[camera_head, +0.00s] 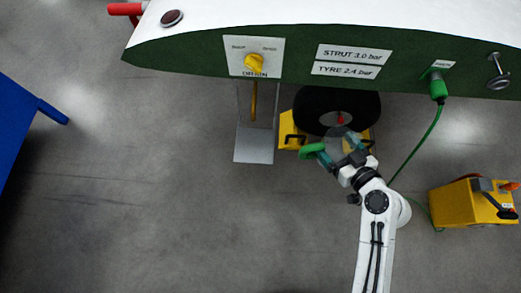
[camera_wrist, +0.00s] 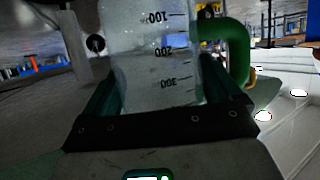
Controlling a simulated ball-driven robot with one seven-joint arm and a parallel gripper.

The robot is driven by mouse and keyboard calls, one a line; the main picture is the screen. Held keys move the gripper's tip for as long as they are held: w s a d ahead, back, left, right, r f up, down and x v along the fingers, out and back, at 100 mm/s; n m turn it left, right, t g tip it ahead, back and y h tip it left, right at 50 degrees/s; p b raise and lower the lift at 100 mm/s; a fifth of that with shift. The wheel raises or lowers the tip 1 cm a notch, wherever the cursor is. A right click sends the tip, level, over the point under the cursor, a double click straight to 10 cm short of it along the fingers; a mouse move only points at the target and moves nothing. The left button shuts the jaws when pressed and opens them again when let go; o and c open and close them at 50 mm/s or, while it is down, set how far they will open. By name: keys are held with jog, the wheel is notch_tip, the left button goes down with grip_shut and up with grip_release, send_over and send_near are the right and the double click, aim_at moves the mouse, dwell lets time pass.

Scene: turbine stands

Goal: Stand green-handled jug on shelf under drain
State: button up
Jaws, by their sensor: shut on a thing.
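The clear jug (camera_wrist: 155,60) with printed measure marks fills the middle of the wrist view. Its green handle (camera_wrist: 238,55) is on the right there, and the handle (camera_head: 312,149) points left in the head view. My gripper (camera_head: 340,153) is shut on the jug's body, with a finger on each side of it. The grey shelf (camera_head: 254,147) is left of the jug, below the drain panel. The yellow drain knob (camera_head: 254,63) is on the green hull, with a yellow pipe (camera_head: 253,100) hanging down over the shelf. The jug is apart from the shelf.
A black tyre (camera_head: 310,104) with yellow chocks (camera_head: 288,130) stands just behind the jug. A yellow cart (camera_head: 463,203) is at right, with a green cable (camera_head: 420,143) running up to the hull. A blue bench (camera_head: 15,120) is at far left. Open floor lies in front of the shelf.

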aim_at(310, 156)
jog(key=a+f+n+g+y+b, duration=0.1)
jog(key=n+b, duration=0.1)
jog(key=b, duration=0.1)
jog(key=s+a+f+n+g+y+b, duration=0.1)
jog(key=a+n+g+y+b, duration=0.1)
jog(key=b, duration=0.1)
jog(key=s+a+n+g+y+b, duration=0.1)
jog(key=a+n+y+b, duration=0.1)
jog(key=b, duration=0.1)
jog(key=shift+s+a+f+g, duration=0.1)
jog(key=shift+s+f+g, duration=0.2)
jog(key=shift+f, duration=0.1)
jog(key=shift+w+a+r+b+x, duration=0.1)
jog(key=shift+a+r+b+x, duration=0.35)
jog(key=shift+x, duration=2.5)
jog(key=shift+w+a+r+b+x, duration=0.1)
jog(key=shift+r+b+x, duration=0.45)
jog(key=shift+x, duration=2.4)
jog(key=shift+w+a+r+b+x, duration=0.2)
jog(key=shift+r+x, duration=0.6)
jog(key=shift+x, duration=2.15)
jog(key=shift+s, duration=0.15)
jog(key=o, duration=0.9)
jog(key=shift+f, duration=0.15)
